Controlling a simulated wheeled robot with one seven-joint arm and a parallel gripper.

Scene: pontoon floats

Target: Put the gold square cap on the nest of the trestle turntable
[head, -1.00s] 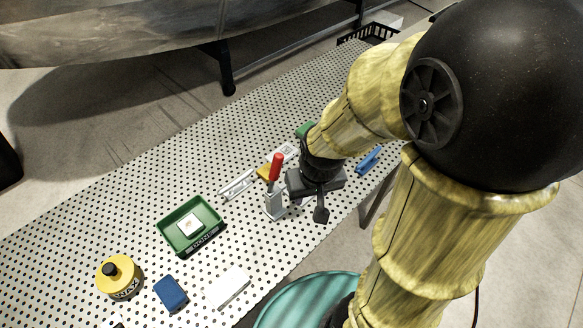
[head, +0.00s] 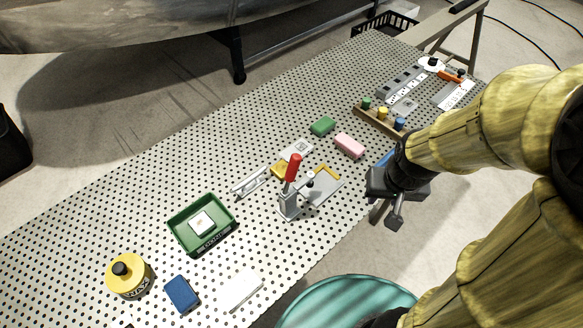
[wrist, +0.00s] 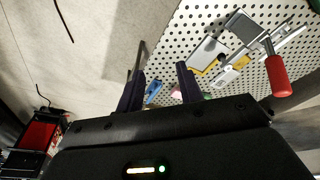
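My gripper (head: 392,212) hangs just beyond the front edge of the perforated bench, right of the clamp. In the wrist view its two dark fingers (wrist: 160,88) stand apart with nothing between them. I cannot single out a gold square cap for certain. A small yellow piece (head: 383,113) sits in a wooden rack (head: 365,117) between a green and a blue one, and a yellow block (head: 279,170) lies partly under a white card. A white disc with an orange arm (head: 431,64) at the bench's far right may be the turntable; its nest is too small to make out.
A toggle clamp with red handle (head: 292,170) rises beside a plate with a yellow corner (head: 327,174). Pink (head: 349,145) and green (head: 322,127) blocks lie behind. A green tray (head: 174,223) and yellow tin (head: 128,282) are left. Bare bench (head: 110,210) lies far left.

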